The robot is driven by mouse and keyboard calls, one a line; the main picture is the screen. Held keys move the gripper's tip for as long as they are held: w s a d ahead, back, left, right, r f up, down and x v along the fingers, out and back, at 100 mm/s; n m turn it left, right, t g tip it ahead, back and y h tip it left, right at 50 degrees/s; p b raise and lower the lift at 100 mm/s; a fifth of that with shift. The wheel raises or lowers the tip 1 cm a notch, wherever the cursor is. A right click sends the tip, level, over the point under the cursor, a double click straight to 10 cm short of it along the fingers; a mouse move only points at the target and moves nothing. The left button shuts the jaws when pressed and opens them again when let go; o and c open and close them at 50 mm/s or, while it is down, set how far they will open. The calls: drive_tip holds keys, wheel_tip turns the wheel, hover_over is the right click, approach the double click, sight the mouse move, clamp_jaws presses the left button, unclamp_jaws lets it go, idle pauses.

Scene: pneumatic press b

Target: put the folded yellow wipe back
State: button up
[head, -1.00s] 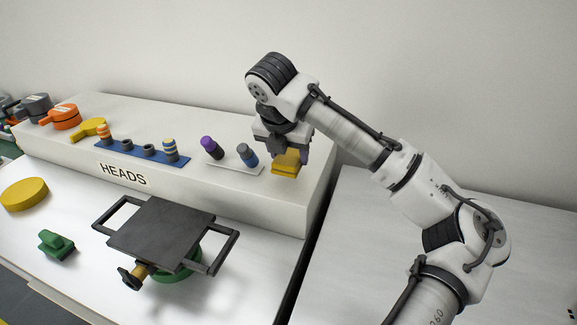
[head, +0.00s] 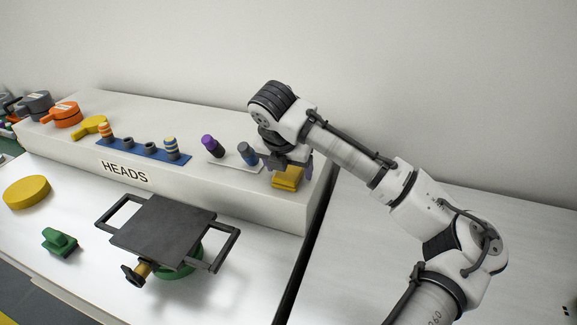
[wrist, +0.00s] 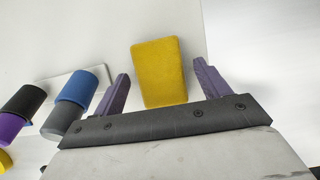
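The folded yellow wipe (head: 286,179) lies at the right end of the raised white HEADS shelf (head: 215,185). In the wrist view the wipe (wrist: 160,72) is a flat yellow block between my two purple fingers. A clear gap shows on each side of it. My gripper (head: 287,166) is open just above the wipe, and it also shows in the wrist view (wrist: 161,74). Its fingers hide part of the wipe in the head view.
A small white plate (head: 238,166) with purple-topped and blue-and-grey cylinders stands close left of my gripper. A blue rack (head: 140,152) with several cylinders is further left. A dark plate with handles (head: 160,230) stands in front. The table at right looks clear.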

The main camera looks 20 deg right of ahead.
drive_tip(key=shift+b, duration=0.45)
drive_tip(key=b+v, duration=0.1)
drive_tip(key=v, duration=1.3)
drive_tip(key=shift+b, duration=0.35)
